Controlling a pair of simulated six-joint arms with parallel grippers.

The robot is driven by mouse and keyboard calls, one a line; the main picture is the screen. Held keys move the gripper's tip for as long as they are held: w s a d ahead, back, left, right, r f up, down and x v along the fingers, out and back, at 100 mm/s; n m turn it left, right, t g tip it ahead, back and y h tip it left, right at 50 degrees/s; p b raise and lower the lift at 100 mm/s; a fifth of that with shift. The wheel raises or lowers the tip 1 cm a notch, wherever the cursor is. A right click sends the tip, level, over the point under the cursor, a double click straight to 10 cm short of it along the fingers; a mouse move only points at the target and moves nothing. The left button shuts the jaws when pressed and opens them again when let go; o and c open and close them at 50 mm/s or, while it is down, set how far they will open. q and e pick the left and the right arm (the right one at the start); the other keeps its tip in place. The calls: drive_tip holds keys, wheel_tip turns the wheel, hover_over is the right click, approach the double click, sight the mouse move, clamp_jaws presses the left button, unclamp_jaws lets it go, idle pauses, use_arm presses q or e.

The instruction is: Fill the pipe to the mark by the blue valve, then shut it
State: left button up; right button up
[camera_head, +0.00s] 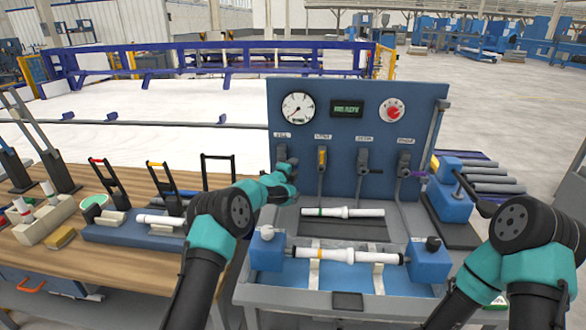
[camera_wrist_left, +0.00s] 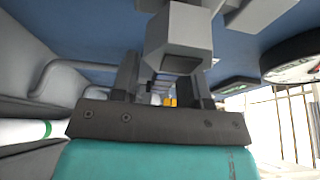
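The blue panel (camera_head: 340,100) carries a row of small valves under labels. My left gripper (camera_head: 284,166) is at the leftmost valve, which it mostly hides, so I cannot see that valve's colour. In the left wrist view my left gripper (camera_wrist_left: 160,80) has its fingers apart, with a grey valve part (camera_wrist_left: 178,42) close in front; I see no firm grip. A round white gauge (camera_head: 298,108) sits at the panel's upper left.
A second white pipe (camera_head: 343,212) with a green band lies behind the clamped one. A green display (camera_head: 347,109) and red dial (camera_head: 391,111) are on the panel. A blue device (camera_head: 450,195) with a dark lever stands right. The wooden bench (camera_head: 120,265) left holds tools.

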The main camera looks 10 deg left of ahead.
use_arm(q)
drive_tip(key=shift+s, duration=0.1)
drive_tip(key=v, duration=1.2)
idle(0.4)
drive_tip(key=shift+r, duration=0.15)
